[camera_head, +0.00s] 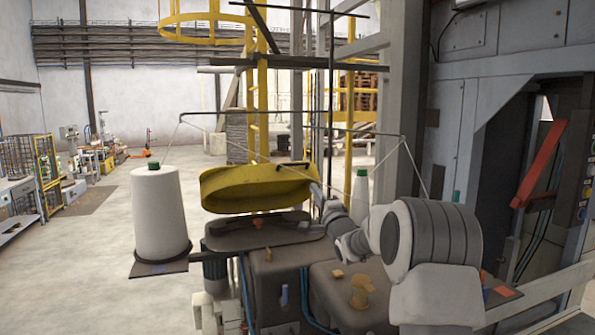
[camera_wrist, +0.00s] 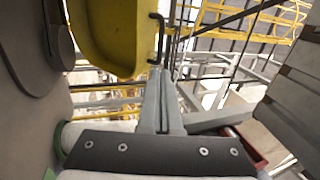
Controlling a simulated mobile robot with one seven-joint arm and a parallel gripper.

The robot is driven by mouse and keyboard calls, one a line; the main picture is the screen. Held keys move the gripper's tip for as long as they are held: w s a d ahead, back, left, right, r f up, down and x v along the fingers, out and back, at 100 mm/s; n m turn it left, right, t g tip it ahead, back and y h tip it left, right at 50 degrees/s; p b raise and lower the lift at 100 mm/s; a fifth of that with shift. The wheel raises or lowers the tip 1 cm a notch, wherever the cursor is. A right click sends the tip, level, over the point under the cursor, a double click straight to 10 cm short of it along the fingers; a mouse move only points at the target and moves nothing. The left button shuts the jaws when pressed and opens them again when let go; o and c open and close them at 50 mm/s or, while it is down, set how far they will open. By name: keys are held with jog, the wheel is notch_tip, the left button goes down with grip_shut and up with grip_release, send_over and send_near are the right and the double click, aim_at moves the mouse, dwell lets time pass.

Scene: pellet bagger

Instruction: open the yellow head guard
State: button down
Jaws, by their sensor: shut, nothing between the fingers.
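The yellow head guard (camera_head: 258,190) is tilted up above the dark top plate (camera_head: 262,234) of the sewing head, with a gap under it and the underlying parts exposed. In the wrist view the guard (camera_wrist: 108,38) fills the upper left, with a thin black handle (camera_wrist: 158,30) along its right edge. My gripper (camera_wrist: 160,72) is shut and empty, its fingertips just below the lower end of the handle; I cannot tell whether they touch. In the head view my gripper (camera_head: 314,190) is at the guard's right end, small and partly lost against the background.
A large white thread cone (camera_head: 158,210) stands left of the head, and a smaller one (camera_head: 360,195) behind my arm. Thin thread-guide rods (camera_head: 290,130) cross above the guard. A grey machine frame (camera_head: 470,110) closes off the right. Open floor (camera_head: 100,270) lies to the left.

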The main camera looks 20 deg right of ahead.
jog(key=p+x, duration=0.4)
jog(key=x, duration=0.8)
jog(key=shift+w, duration=0.3)
jog(key=shift+r+p, duration=0.1)
jog(key=shift+p, duration=0.2)
jog(key=w+r+p, duration=0.3)
jog(key=p, duration=0.3)
jog(key=shift+r, duration=0.1)
jog(key=shift+s+a+f+b, duration=0.1)
jog(key=shift+f+b, duration=0.1)
jog(key=shift+b, duration=0.1)
